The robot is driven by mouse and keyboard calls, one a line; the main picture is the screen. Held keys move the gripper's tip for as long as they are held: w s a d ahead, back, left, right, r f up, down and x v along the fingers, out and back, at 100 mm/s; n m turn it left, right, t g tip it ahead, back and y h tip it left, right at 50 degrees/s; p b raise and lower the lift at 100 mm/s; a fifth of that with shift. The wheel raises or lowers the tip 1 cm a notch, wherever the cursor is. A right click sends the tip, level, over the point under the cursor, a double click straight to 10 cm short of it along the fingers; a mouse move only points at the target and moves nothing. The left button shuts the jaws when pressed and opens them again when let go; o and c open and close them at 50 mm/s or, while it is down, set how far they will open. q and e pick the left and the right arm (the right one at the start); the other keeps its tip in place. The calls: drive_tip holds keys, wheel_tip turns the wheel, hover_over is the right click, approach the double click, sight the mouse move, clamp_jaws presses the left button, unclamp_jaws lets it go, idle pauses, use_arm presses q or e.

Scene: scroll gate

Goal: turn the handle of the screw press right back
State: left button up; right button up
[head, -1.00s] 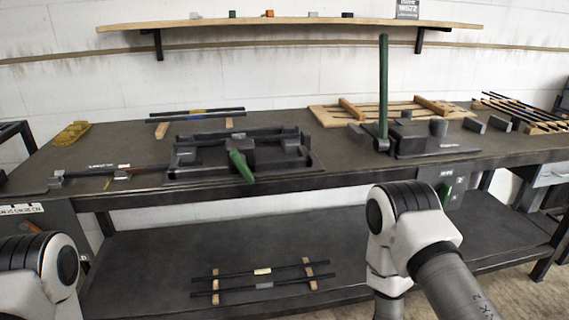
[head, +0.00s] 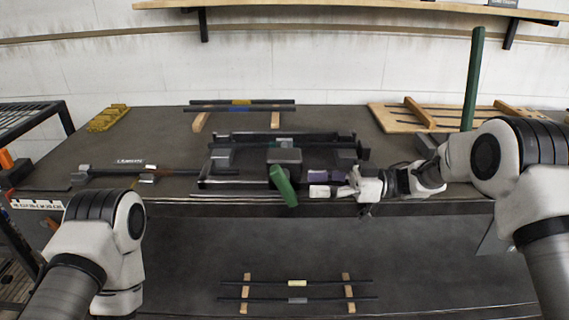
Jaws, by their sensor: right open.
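The screw press (head: 285,157) is a dark machine on the bench, in the middle of the head view. Its short green handle (head: 284,186) tilts, with its lower end toward the bench's front edge and slightly right. My right gripper (head: 320,184) reaches in from the right, its fingers pointing left. It is open, and its fingertips are just right of the handle, seemingly with a small gap. Whether they touch cannot be told for sure. Only a link of my left arm shows at the lower left; its gripper is out of view.
A tall green lever (head: 473,80) stands upright at the right, behind my right arm. A wooden rack (head: 400,118) lies at the back right. Rods on wooden strips (head: 240,106) lie behind the press. A dark rod in blocks (head: 147,178) lies left. The lower shelf also holds rods (head: 297,283).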

sight(288, 182)
drive_tip(key=a, duration=0.1)
drive_tip(key=s+a+r, duration=0.1)
drive_tip(key=s+a, duration=0.1)
drive_tip(key=shift+a+r, duration=0.1)
drive_tip(key=shift+r, duration=0.25)
drive_tip(key=a, duration=0.4)
drive_tip(key=shift+w+a+f, duration=0.1)
drive_tip(key=shift+w+f, duration=0.2)
drive_tip(key=shift+w, duration=0.1)
drive_tip(key=shift+s+a+r, duration=0.15)
clamp_jaws()
